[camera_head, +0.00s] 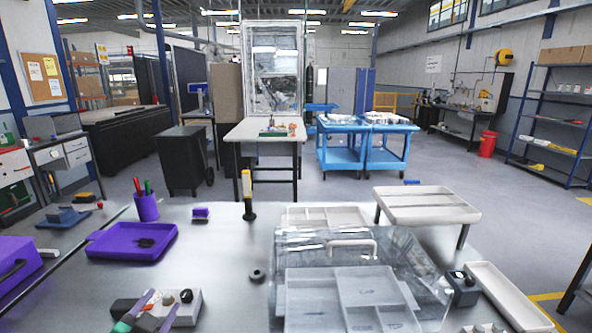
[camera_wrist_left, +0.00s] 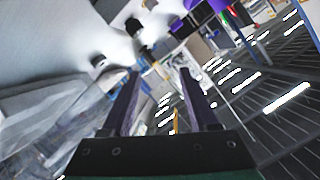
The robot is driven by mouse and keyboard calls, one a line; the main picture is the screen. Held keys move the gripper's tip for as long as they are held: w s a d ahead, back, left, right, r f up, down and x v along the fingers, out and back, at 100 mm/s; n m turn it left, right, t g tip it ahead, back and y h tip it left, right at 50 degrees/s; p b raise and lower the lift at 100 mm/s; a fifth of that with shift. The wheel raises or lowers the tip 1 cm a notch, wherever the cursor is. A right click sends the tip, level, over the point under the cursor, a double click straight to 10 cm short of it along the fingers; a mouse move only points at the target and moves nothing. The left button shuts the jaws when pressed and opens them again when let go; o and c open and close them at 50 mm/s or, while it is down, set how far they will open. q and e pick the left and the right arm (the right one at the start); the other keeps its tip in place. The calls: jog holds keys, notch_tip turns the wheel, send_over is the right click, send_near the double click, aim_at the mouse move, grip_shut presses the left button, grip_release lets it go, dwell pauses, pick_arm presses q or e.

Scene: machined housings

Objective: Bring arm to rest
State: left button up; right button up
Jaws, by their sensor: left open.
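My left gripper (camera_head: 164,299) is low at the left front of the head view, above the near part of the table. Its two purple fingers are apart with nothing between them; they also show apart and empty in the left wrist view (camera_wrist_left: 159,74). A small grey block with round knobs (camera_head: 188,308) lies just behind and beside the fingertips in the head view; I cannot tell whether they touch. My right gripper and arm are not in view.
A clear lidded case (camera_head: 430,290) with a handle fills the table's right front. A purple tray (camera_head: 105,246), pen cup (camera_head: 147,208), yellow-handled tool (camera_head: 247,185) and black ring (camera_head: 257,276) stand left of it. White trays (camera_head: 465,218) lie right. The table's middle left is mostly clear.

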pick_arm(q)
jog(key=s+d+f+n+g+h, duration=0.1)
jog(key=s+d+f+n+g, duration=0.15)
jog(key=s+f+g, duration=0.55)
jog(key=s+d+f+n+g+h, duration=0.1)
jog(key=s+d+f+g, duration=0.2)
jog(key=s+f, duration=0.8)
jog(key=s+f+g+b, duration=0.1)
jog(key=s+f+b, duration=0.1)
jog(key=f, duration=1.3)
jog(key=s+f+b, duration=0.1)
jog(key=f+b, duration=0.1)
jog(key=f, duration=1.2)
jog(key=s+a+f+g+b, duration=0.1)
jog(key=s+a+f, duration=0.2)
jog(key=s+f, duration=1)
jog(key=shift+s+a+f+b, duration=0.3)
jog(key=shift+s+f+b, duration=0.1)
jog(key=shift+s, duration=0.6)
jog(key=shift+c, duration=0.3)
